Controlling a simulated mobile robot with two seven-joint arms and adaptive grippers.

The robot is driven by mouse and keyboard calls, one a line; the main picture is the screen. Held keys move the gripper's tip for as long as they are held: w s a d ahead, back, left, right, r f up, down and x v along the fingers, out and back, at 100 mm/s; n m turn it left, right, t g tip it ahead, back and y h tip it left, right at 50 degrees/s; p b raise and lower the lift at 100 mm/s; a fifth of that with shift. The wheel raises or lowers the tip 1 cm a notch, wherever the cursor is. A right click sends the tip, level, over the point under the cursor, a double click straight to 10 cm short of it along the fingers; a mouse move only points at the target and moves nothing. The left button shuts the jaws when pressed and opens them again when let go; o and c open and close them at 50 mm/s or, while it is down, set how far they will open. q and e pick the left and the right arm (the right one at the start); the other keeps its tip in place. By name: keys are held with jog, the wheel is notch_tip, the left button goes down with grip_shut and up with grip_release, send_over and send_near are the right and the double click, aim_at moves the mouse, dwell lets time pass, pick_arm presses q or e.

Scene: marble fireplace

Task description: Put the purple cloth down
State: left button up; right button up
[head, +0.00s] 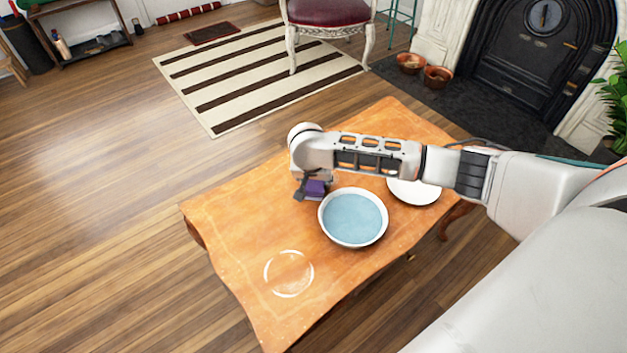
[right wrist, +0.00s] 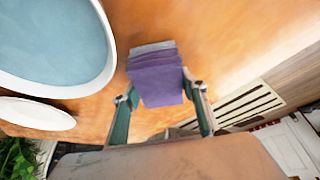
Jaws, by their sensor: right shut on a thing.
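The purple cloth (head: 316,187) is a small folded block with a greyish layer at one end. It is at the far left side of the bowl, over the wooden table (head: 235,210). My right gripper (head: 308,190) is shut on it, pointing down. In the right wrist view the cloth (right wrist: 157,78) sits between the two fingers of the gripper (right wrist: 158,92). I cannot tell whether its underside touches the table. My left gripper is not in view.
A white bowl of bluish water (head: 353,219) stands close beside the cloth. A white plate (head: 413,191) lies to its right, partly under my arm. A white ring (head: 267,273) marks the near left tabletop. The table's left part is clear. A red-seated chair (head: 327,12) stands beyond.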

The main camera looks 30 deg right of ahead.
jog(key=shift+f, duration=0.25)
jog(key=o, duration=1)
jog(key=shift+f, duration=0.25)
jog(key=shift+s, duration=0.1)
